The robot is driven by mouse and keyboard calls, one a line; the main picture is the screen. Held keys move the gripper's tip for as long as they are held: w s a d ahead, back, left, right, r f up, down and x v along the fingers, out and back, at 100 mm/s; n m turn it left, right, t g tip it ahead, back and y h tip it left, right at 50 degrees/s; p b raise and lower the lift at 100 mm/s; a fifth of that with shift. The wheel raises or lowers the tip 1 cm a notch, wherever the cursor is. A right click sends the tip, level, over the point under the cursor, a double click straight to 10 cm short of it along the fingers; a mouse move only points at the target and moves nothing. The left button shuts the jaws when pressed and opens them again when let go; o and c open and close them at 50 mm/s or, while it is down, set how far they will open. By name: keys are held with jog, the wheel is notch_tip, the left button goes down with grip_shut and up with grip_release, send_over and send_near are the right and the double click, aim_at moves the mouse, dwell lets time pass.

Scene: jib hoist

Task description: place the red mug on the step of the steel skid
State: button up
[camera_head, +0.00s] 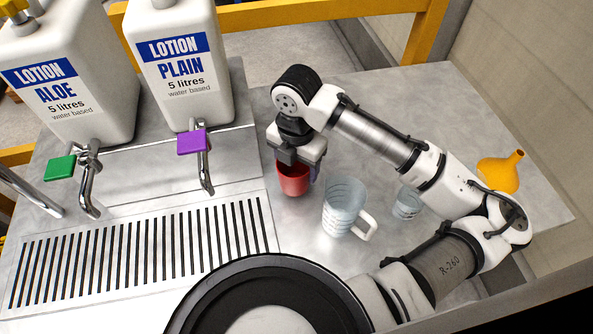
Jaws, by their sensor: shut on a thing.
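The red mug (293,181) is upright under my gripper (298,160), which points down and is shut on it. The jaws and wrist hide the mug's upper part. I cannot tell whether the mug's base touches the steel top or hangs just above it. The steel skid (155,155) is on the left, with a raised step behind a slotted drain grille (150,250). Two white lotion containers stand on the step, LOTION ALOE (70,75) and LOTION PLAIN (180,65).
A clear measuring jug (342,207) stands just right of the mug, and a small clear cup (407,204) beyond it. A yellow funnel (500,172) lies far right. Taps with green (60,168) and purple (192,142) handles jut over the grille. A yellow rail (300,14) runs behind.

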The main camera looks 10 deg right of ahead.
jog(key=shift+f, duration=1.75)
jog(key=shift+f, duration=0.1)
jog(key=shift+f, duration=0.15)
jog(key=o, duration=1)
